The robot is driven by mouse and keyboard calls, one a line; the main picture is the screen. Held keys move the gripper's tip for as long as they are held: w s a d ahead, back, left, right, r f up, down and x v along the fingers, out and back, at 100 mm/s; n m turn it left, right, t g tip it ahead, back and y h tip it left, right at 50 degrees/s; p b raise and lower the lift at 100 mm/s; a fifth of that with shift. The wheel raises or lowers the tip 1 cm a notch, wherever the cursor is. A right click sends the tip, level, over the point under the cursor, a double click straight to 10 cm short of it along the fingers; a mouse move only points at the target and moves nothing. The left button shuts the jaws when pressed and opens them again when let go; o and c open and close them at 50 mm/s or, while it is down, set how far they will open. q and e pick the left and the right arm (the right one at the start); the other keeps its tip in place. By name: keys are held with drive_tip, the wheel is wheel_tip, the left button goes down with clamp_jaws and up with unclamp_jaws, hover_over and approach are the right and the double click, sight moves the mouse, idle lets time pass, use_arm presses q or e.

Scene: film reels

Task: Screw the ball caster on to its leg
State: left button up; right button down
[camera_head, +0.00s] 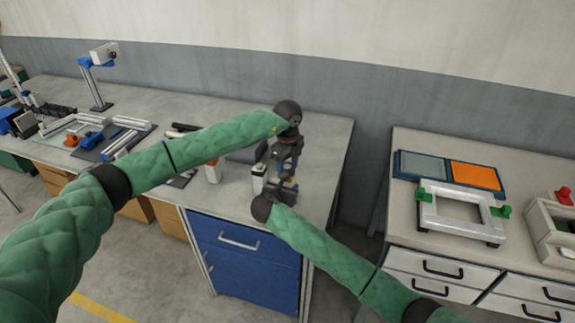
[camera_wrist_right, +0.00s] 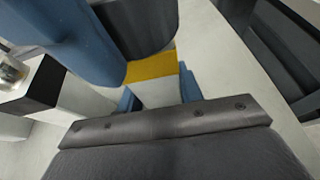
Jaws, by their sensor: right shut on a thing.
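My right gripper (camera_wrist_right: 160,94) has its blue fingers shut on a pale block with a yellow top (camera_wrist_right: 152,68). A dark round piece (camera_wrist_right: 138,22) stands just beyond the yellow top; I cannot tell whether the two touch. A large blue rounded part (camera_wrist_right: 65,35) lies alongside it on the left. In the head view my left gripper (camera_head: 287,158) points down from above, close over my right gripper (camera_head: 287,184) at the bench's right end. Its fingertips are too small and overlapped to read. I cannot surely tell the ball caster and its leg apart here.
A white block with a black top (camera_head: 259,178) stands left of the grippers, and a white and orange bottle (camera_head: 213,171) farther left. The bench (camera_head: 325,150) is clear near its right edge. A gap separates it from the right bench with a white frame (camera_head: 460,212).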

use_arm(q)
drive_tip(key=c, duration=0.7)
drive_tip(key=m, duration=0.8)
drive_tip(key=shift+w, duration=0.1)
drive_tip(key=m, duration=0.7)
drive_tip(key=shift+m, duration=0.4)
drive_tip(key=m, duration=1.5)
drive_tip(key=shift+f, duration=0.1)
drive_tip(key=o, duration=1.1)
drive_tip(key=shift+o, duration=0.2)
